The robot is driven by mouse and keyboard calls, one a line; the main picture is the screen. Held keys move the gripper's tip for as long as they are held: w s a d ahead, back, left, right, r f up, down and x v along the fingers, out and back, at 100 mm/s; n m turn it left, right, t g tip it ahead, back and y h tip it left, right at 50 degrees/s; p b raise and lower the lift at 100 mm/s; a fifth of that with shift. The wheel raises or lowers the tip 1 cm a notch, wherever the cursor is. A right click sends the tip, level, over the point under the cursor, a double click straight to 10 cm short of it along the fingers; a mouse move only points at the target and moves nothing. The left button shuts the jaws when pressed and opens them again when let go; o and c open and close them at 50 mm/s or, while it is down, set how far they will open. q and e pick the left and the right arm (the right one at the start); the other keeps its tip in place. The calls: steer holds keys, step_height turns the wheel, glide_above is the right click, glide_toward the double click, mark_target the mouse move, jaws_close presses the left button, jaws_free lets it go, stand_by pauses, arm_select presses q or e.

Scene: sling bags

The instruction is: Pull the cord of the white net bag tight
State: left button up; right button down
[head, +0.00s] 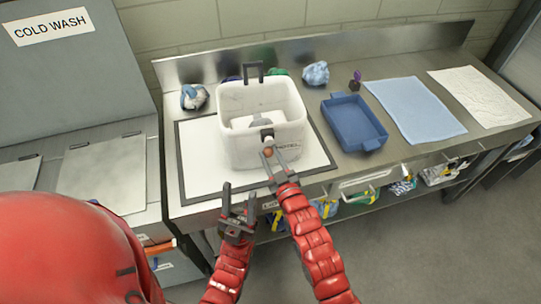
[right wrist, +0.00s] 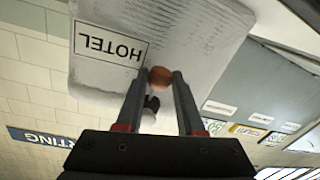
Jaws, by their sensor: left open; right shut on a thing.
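The white net bag (head: 233,150) stands open-topped on a dark-bordered white mat (head: 193,165). Its HOTEL label (head: 288,144) also shows upside down in the right wrist view (right wrist: 111,44). A black piece (head: 267,134), perhaps a cord lock, sits at the front of the bag's rim. My right gripper (head: 269,153) is shut on a brown bead (right wrist: 160,79) in front of the bag. The cord itself is too thin to make out. My left gripper (head: 239,195) is open and empty, in front of the mat's near edge, left of my right arm.
A blue tray (head: 340,117), a light blue cloth (head: 414,108) and a white cloth (head: 482,95) lie to the right on the steel counter. A blue bundle (head: 316,73) and a blue-and-white bundle (head: 194,97) lie behind. A black upright bracket (head: 253,67) stands at the bag's back.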

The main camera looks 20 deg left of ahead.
step_height(320, 180, down, 7)
steer(key=b, duration=0.6)
steer(key=shift+r, duration=0.15)
steer(key=c, duration=0.5)
jaws_free()
steer(key=shift+b+v, duration=2.05)
steer(key=shift+v, duration=6.65)
steer(key=shift+r, duration=0.1)
